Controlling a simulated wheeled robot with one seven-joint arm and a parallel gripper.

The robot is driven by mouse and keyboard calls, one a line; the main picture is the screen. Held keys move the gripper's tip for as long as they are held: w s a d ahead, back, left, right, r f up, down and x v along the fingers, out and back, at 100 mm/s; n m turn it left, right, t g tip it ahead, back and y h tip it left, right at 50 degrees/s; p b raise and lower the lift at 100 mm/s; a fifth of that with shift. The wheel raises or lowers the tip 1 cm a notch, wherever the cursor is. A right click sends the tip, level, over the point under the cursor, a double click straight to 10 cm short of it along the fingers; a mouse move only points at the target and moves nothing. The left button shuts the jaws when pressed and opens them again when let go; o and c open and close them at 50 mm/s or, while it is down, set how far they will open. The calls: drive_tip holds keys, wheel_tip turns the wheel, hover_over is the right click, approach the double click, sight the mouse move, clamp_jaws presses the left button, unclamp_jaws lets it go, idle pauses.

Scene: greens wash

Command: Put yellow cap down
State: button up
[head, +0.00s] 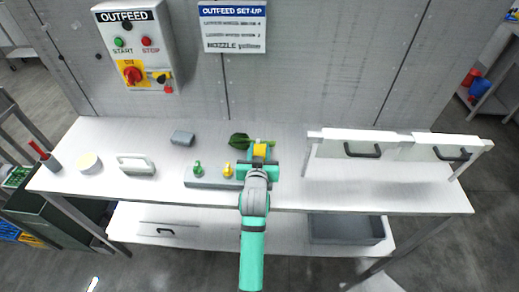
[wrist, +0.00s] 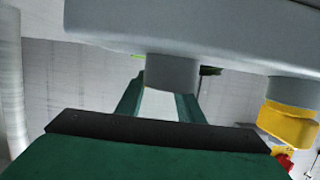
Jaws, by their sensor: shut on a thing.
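My arm hides the rack's right end.
Leafy greens (head: 238,140) lie just behind my gripper. A grey block (head: 182,138), a white-handled item (head: 136,165) and a round pale tub (head: 89,163) stand on the left. A white hooded frame (head: 390,147) stands right. The tabletop (head: 300,190) right of my gripper is clear.

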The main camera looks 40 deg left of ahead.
drive_tip(key=shift+f, duration=0.15)
drive_tip(key=o, duration=1.1)
